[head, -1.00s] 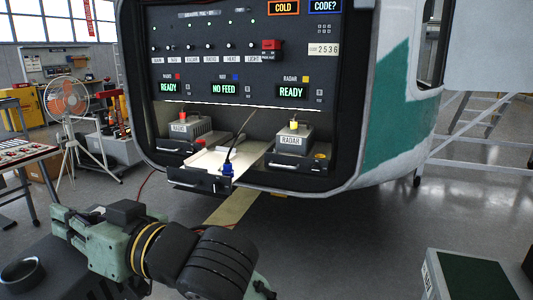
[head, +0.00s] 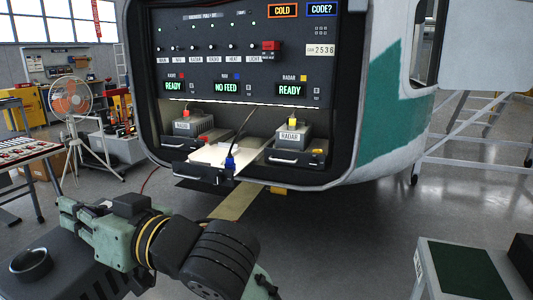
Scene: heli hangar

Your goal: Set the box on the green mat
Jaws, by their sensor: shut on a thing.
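The green mat (head: 465,270) lies on top of a pale grey stand (head: 428,275) at the lower right of the head view. My gripper is not in view; only links of my arm show at the lower left and bottom. I see no box held by my arm. A grey box labelled RADAR (head: 292,136) sits in the right bay of the panel, and another grey box (head: 187,124) sits in the left bay.
The aircraft body with its panel (head: 235,50) fills the middle. A dark object (head: 521,255) stands right of the mat, cut by the frame. A ladder frame (head: 470,130) is behind at right, a fan (head: 70,96) and a table (head: 25,153) at left. Floor between aircraft and stand is clear.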

